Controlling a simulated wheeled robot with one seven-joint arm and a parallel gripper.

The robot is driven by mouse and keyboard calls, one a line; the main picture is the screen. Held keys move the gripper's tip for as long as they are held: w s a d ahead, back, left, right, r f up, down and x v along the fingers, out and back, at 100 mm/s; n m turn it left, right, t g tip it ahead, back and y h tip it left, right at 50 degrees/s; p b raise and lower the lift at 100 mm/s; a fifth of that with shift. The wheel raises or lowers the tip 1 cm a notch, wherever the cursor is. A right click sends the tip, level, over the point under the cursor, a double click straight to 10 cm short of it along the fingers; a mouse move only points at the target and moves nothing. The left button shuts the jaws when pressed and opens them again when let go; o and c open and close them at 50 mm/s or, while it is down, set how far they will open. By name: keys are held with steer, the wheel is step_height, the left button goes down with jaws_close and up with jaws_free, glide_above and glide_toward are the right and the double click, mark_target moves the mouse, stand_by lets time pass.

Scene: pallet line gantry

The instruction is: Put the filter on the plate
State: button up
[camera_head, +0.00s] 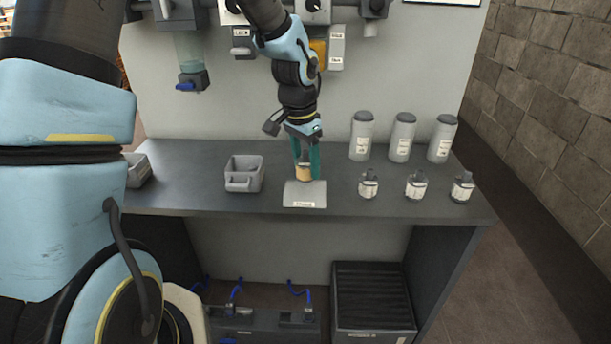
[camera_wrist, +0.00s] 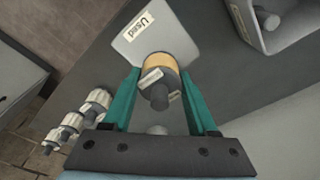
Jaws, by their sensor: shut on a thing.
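The filter (camera_head: 303,173) is a small tan cylinder with a grey top. In the wrist view the filter (camera_wrist: 158,66) shows a white label and a dark knob. My gripper (camera_head: 306,170) is shut on it, and the teal fingers (camera_wrist: 160,80) stand on either side. The plate (camera_head: 304,196) is a flat grey square near the counter's front edge; its label reads "Used" in the wrist view (camera_wrist: 172,44). The filter is at the plate's rear edge and overlaps it in both views. I cannot tell whether it touches the plate.
A grey bin (camera_head: 243,182) stands left of the plate; in the wrist view the bin (camera_wrist: 293,42) has a grey item inside. Three small labelled bottles (camera_head: 415,187) stand to the right, with three larger grey-lidded jars (camera_head: 402,137) behind. The counter (camera_head: 200,185) is bare between plate and bin.

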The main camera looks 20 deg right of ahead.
mark_target(306, 177)
steer(key=shift+f, duration=1.9)
steer(key=shift+f, duration=0.15)
steer(key=o, duration=1.4)
steer(key=r, duration=0.4)
steer(key=a+r, duration=0.1)
steer(key=r, duration=0.7)
steer(key=shift+s+a+r, duration=0.15)
steer(key=shift+s+a, duration=0.05)
steer(key=shift+s, duration=0.1)
steer(key=a+n, duration=0.2)
steer(key=a, duration=0.3)
steer(key=w+a+f+n, duration=0.1)
steer(key=a+n, duration=0.1)
steer(key=a, duration=0.3)
steer(key=a+n, duration=0.1)
steer(key=a, duration=0.4)
steer(key=shift+w+f+n+t+y, duration=0.2)
steer(key=shift+n+t+y, duration=0.1)
steer(key=shift+n+y, duration=0.1)
steer(key=s+a+n, duration=0.1)
steer(key=a+n, duration=0.1)
steer(key=a, duration=0.2)
steer(key=s+a+f+n, duration=0.1)
steer(key=s+a+n, duration=0.1)
steer(key=a, duration=0.3)
steer(key=s+a+n, duration=0.2)
steer(key=a+n, duration=0.1)
steer(key=a, duration=0.2)
steer(key=shift+f+t, duration=0.3)
